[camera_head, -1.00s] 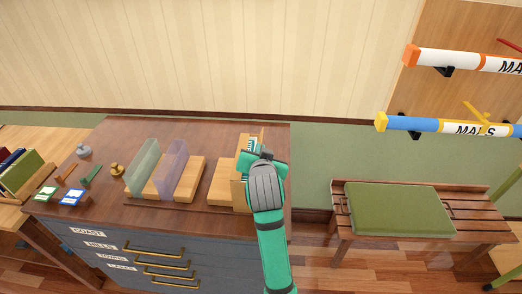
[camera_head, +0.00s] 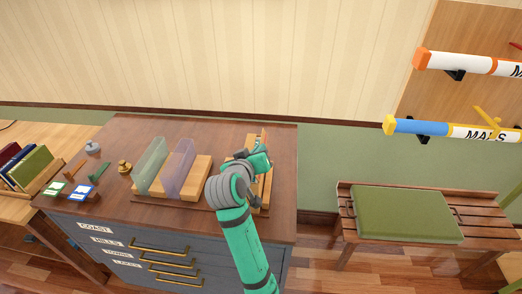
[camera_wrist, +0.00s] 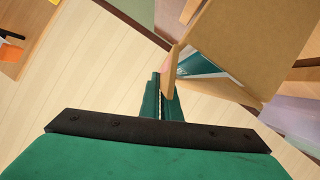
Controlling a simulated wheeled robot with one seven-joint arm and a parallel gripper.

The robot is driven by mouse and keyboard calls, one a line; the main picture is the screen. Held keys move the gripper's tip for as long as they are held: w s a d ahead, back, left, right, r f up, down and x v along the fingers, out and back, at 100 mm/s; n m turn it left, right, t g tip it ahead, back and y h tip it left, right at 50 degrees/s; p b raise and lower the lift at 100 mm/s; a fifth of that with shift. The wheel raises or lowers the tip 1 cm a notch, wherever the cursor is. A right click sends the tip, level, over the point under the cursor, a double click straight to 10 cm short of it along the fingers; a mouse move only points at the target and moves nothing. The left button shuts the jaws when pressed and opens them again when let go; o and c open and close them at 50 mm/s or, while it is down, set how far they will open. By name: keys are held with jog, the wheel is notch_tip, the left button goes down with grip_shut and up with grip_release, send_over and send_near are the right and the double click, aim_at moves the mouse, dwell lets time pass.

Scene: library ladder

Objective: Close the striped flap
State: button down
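My gripper (camera_head: 258,160) is at the wooden stand at the right end of the cabinet top. In the wrist view its two dark green fingers (camera_wrist: 164,100) are close together, at the edge of a tan wooden panel (camera_wrist: 245,40). I cannot tell whether the panel edge is between them or only beside them. A teal surface with pale lines (camera_wrist: 200,64), perhaps the striped flap, shows partly behind that panel. The panel and my own fingers hide the rest of it. In the head view my wrist covers most of the stand (camera_head: 264,196).
A green clear divider (camera_head: 151,168) and a purple one (camera_head: 177,168) stand on wooden blocks left of my arm. Small tools and a brass knob (camera_head: 124,166) lie further left. A bench with a green cushion (camera_head: 405,214) is right of the cabinet.

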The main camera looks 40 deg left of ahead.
jog(key=shift+s+a+f+n, duration=0.15)
jog(key=shift+a+n, duration=0.05)
jog(key=shift+n, duration=0.4)
jog(key=shift+t+h, duration=0.3)
jog(key=c, duration=2)
grip_release()
